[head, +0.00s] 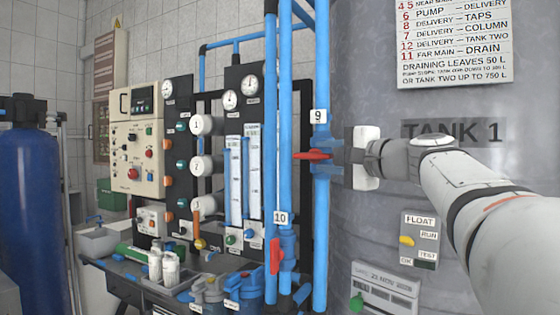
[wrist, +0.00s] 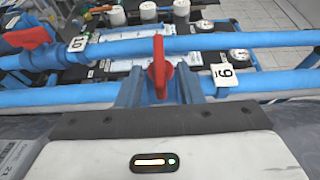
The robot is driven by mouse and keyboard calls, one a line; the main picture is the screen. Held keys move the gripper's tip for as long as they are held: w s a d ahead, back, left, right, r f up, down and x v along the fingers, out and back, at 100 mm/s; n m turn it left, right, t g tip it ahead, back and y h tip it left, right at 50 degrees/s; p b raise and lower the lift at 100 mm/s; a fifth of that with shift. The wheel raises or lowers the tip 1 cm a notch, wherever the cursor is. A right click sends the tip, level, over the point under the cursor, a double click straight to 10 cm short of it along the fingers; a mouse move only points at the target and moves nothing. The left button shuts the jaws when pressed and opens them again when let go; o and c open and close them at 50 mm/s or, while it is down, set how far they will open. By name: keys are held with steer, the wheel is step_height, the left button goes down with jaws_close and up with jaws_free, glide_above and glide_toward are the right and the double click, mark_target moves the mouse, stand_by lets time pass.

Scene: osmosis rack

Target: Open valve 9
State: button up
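Valve 9 has a red lever handle (head: 313,155) on a vertical blue pipe, below a white tag marked 9 (head: 318,116). The lever lies across the pipe. In the wrist view the red handle (wrist: 160,68) stands upright in the picture, across the blue pipe, with the 9 tag (wrist: 223,74) to its right. My gripper (wrist: 160,92) faces the valve from the tank side, its blue fingers apart on either side of the handle. The head view shows my gripper (head: 337,156) close to the right of the valve. Contact with the handle cannot be made out.
Valve 10's red handle (head: 275,256) hangs lower left, along its pipe, under a 10 tag (head: 281,217). The grey tank (head: 400,125) stands close behind my arm. A float box (head: 419,240) is on it below. Gauges and flow tubes fill the panel to the left.

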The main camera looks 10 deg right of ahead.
mark_target(322, 157)
steer(key=shift+x, duration=2.2)
steer(key=shift+c, duration=0.3)
jaws_close()
steer(key=shift+a, duration=0.1)
